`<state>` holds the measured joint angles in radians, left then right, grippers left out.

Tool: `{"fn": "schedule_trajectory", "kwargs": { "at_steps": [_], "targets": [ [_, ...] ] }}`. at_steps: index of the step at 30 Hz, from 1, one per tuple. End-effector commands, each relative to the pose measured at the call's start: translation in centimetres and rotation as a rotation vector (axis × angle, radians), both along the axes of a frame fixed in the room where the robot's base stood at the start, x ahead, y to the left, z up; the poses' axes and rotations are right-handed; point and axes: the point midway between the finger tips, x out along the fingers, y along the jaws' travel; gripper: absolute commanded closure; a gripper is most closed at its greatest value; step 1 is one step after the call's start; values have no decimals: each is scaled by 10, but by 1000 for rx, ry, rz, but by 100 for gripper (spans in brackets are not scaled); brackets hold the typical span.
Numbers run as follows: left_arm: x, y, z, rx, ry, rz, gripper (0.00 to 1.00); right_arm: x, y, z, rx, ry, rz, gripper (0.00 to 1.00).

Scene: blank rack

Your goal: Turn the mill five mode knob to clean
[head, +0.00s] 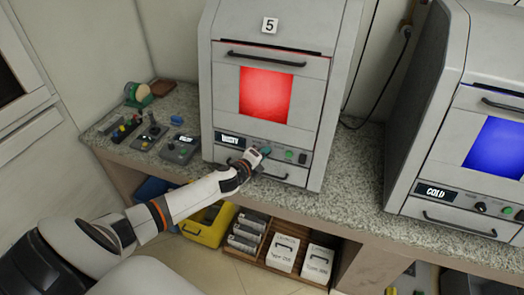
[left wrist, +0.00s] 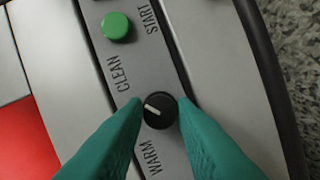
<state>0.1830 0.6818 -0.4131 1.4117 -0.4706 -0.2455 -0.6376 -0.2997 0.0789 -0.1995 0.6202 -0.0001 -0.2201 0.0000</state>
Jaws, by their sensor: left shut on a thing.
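Mill five (head: 312,62) is the grey machine marked 5, with a red window, in the middle of the head view. Its black mode knob (left wrist: 160,110) shows in the left wrist view, between the words CLEAN above left and WARM below. The knob's white mark points left and slightly up in that view, between the two words. My left gripper (head: 264,151) is at the mill's control strip. Its teal fingertips (left wrist: 158,108) are shut on the knob, one on each side. In the head view the gripper hides the knob. My right gripper is not in view.
A green button (left wrist: 116,25) sits beside START on the same strip. A second mill (head: 453,108) with a blue window and a COLD display stands at right. Small control boxes (head: 180,148) lie on the counter at left. Below are a yellow bin (head: 205,236) and a wooden crate (head: 300,268).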

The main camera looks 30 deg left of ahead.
Motion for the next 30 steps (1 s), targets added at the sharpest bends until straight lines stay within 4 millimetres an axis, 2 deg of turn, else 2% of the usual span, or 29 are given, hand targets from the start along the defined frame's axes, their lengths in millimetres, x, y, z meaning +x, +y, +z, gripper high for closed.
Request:
{"fn": "schedule_trajectory", "kwargs": {
  "at_steps": [1, 9, 27, 28, 30],
  "targets": [
    [0, 0, 3, 28, 9, -7, 98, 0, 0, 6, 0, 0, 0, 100],
    [0, 0, 1, 135, 34, -31, 98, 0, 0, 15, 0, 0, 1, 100],
    [0, -1, -1, 169, 43, -40, 98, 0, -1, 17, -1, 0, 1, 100],
    [0, -1, -1, 169, 43, -40, 72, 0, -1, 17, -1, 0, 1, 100],
    [0, -1, 0, 169, 42, -39, 60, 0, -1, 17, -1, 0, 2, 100]
  ]
}}
